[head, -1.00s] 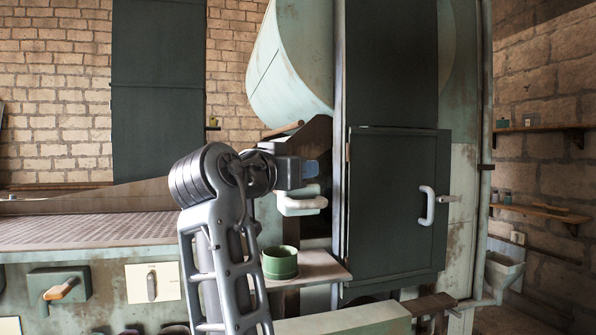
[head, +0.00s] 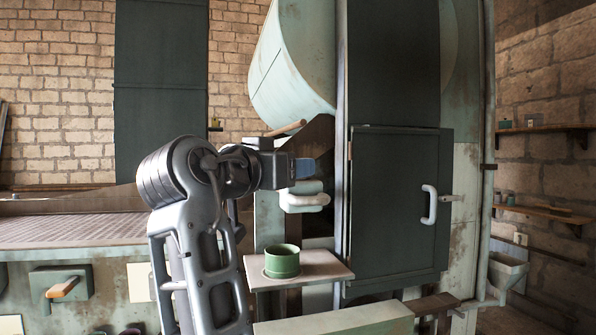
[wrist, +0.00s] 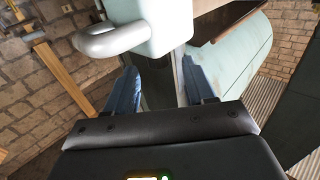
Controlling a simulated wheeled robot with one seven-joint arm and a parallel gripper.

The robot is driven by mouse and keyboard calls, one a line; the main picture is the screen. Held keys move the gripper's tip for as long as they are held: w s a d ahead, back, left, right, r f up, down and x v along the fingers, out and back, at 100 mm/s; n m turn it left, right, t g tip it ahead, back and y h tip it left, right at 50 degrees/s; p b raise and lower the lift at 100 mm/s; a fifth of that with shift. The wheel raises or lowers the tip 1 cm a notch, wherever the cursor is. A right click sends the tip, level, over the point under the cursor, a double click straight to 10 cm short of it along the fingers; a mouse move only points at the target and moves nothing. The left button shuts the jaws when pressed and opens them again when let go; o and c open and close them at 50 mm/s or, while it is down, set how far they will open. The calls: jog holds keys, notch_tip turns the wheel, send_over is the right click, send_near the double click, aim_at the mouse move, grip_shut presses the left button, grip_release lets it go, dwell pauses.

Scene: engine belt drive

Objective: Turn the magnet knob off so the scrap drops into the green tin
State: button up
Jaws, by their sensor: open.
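The green tin (head: 282,263) stands upright on a small shelf (head: 330,272) in the head view. Above it is a pale green block with a rounded whitish handle (head: 310,200), which looks like the magnet knob. My gripper (head: 306,169) is just above this block in the head view. In the wrist view the handle (wrist: 112,40) curves out of the block (wrist: 168,25), ahead of and left of my fingers. My gripper (wrist: 162,84) is open with nothing between its blue fingers. I cannot make out any scrap.
A dark cabinet door (head: 390,210) with a white handle stands right of the block. A large pale drum (head: 292,70) hangs above. A perforated bench (head: 70,232) is at left, with a wooden-handled lever (head: 62,288) on its front. A pale ledge (head: 335,320) lies below the shelf.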

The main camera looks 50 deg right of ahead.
jog(key=shift+s+a, duration=0.2)
jog(key=shift+a, duration=0.75)
jog(key=shift+s+a, duration=0.15)
jog(key=shift+a, duration=0.75)
dwell(0.5)
